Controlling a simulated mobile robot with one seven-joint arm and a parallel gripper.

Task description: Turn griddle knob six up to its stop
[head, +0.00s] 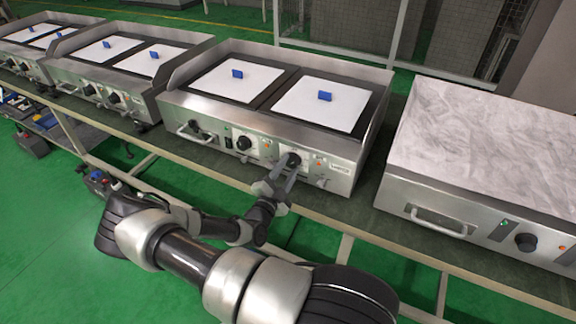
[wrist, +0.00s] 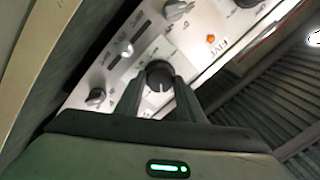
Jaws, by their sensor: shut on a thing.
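The knob in my grasp is a round black knob (wrist: 159,75) on the steel front panel of the nearest double griddle (head: 262,125). In the head view this knob (head: 293,159) sits on the right part of that panel. My gripper (head: 278,174) reaches up to it from the front. In the wrist view the fingers of my gripper (wrist: 159,90) stand one on each side of the knob and are shut on it. A pale mark shows on the knob's lower face. The knob's number cannot be read.
Another black knob (head: 244,142) sits to the left on the same panel. Small grey knobs (wrist: 177,10) and an orange light (wrist: 211,38) are close by. A large flat griddle (head: 490,150) stands at the right. More griddles (head: 130,60) line the bench at the left.

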